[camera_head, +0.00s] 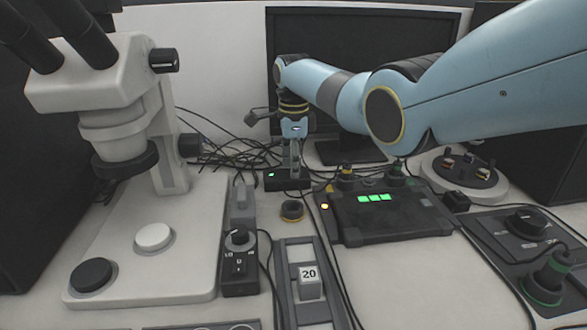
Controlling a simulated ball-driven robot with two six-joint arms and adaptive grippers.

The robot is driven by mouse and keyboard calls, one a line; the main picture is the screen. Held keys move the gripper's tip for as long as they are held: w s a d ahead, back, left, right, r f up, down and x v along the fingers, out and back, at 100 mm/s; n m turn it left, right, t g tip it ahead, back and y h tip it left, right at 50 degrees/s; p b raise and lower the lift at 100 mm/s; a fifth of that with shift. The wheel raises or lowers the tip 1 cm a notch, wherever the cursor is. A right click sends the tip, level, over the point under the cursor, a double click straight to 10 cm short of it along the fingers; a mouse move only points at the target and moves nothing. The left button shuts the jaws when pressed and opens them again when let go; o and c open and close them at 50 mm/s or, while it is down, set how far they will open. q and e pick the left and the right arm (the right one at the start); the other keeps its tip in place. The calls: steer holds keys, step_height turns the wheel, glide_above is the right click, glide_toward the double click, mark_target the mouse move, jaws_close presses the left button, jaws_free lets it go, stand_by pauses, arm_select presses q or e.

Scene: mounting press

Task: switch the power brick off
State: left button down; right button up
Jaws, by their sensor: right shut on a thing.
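The power brick (277,184) is a small black box lying on the table among cables, in front of the monitor. A small green light shows at its left end. My right gripper (291,171) points straight down from above, its fingers shut on the power brick near its middle. The fingers hide part of the brick's top, and I cannot make out its switch. My left gripper is not in view.
A white microscope (125,110) stands at the left. A black control box (385,216) with a green display sits right of the brick. A small dark ring (292,210) and a rail with a block marked 20 (309,284) lie in front. Loose cables (225,152) run behind.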

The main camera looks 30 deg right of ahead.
steer(key=shift+f+g, duration=0.1)
steer(key=shift+g, duration=0.2)
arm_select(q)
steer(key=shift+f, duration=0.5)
arm_select(e)
steer(key=o, duration=1.2)
steer(key=shift+c, duration=0.2)
steer(key=shift+w, duration=0.1)
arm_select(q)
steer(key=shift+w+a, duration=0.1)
arm_select(e)
steer(key=shift+r, duration=0.2)
step_height(320, 180, up, 12)
steer(key=shift+f, duration=0.15)
